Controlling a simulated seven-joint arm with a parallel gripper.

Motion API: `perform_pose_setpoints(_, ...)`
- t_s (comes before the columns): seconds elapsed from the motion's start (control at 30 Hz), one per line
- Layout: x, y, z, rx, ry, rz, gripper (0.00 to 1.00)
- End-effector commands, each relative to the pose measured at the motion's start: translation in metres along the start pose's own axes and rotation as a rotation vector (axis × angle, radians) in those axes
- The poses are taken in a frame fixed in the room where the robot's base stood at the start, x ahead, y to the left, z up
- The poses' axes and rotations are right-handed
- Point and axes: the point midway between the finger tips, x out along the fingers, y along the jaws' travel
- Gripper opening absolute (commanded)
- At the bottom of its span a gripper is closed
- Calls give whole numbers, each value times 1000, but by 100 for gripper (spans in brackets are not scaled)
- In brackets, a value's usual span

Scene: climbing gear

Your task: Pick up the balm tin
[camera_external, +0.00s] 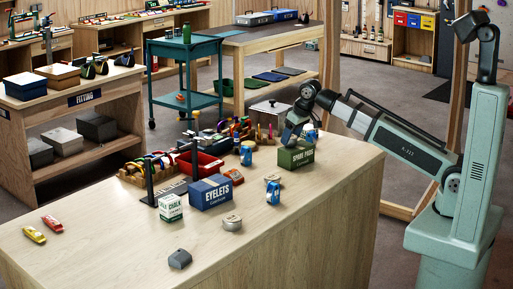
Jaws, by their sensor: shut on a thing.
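My gripper (288,142) is at the right part of the wooden workbench, just above and behind the green SPARE PINS box (296,154). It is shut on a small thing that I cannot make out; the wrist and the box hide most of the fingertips. I cannot tell which thing is the balm tin. A small silver, tin-like thing (232,221) sits at the front of the bench, and a smaller pale one (272,178) lies left of the green box. Both are apart from my gripper.
The blue EYELETS box (211,192), the white chalk box (171,207), blue cans (273,192) and a red bin (199,165) crowd the bench middle. A dark grey block (180,259) lies in front. Red and yellow pieces (35,234) lie far left. The bench's right front is clear.

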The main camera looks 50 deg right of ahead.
Motion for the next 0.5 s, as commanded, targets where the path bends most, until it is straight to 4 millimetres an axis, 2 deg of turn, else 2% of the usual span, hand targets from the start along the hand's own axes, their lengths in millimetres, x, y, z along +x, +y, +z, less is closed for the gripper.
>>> perform_pose_setpoints(0.13,0,0,0,0,0,0,29)
perform_pose_setpoints(0.17,0,0,0,0,0,0,24)
perform_pose_setpoints(0.37,-1,0,-1,0,1,0,23)
perform_pose_setpoints(0.5,-10,0,-6,0,3,0,23)
